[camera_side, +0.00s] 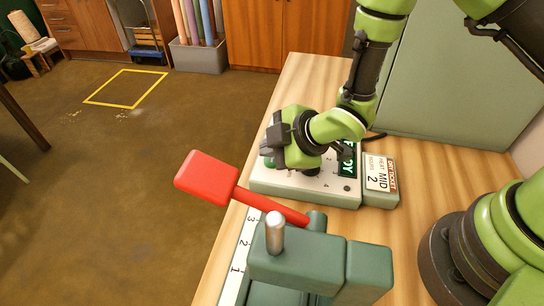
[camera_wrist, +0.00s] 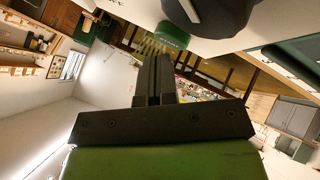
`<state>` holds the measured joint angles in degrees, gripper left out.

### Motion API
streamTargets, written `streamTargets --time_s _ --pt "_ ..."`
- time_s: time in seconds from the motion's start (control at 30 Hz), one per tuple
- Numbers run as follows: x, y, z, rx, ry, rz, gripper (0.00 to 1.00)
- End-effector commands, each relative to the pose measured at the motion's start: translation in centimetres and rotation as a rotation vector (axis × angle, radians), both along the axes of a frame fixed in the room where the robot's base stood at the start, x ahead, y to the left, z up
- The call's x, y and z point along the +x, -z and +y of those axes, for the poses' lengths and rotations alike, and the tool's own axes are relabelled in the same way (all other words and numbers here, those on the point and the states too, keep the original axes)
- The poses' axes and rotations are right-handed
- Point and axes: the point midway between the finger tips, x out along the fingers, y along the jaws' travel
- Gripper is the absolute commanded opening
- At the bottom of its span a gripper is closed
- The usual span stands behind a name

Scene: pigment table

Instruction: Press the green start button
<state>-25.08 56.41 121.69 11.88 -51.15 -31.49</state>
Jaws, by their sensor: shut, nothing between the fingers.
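The green start button (camera_side: 269,163) sits at the left end of a pale control box (camera_side: 310,190). My gripper (camera_side: 268,151) is at that end of the box, right by the button, and hides part of the box top. In the wrist view my gripper's fingers (camera_wrist: 158,62) are closed together and empty. The green button (camera_wrist: 172,36) shows just beyond their tips. I cannot tell whether the tips touch it.
A red lever handle (camera_side: 207,178) sticks out over the table's left edge from a grey-green machine (camera_side: 300,258). A dark rounded knob (camera_wrist: 208,10) is near the button.

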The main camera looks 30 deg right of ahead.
Motion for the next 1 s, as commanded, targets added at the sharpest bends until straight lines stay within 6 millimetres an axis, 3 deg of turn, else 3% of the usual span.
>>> streamTargets --time_s 1.0 --pt "0.04 0.8 0.02 0.001 0.0 -0.001 0.0"
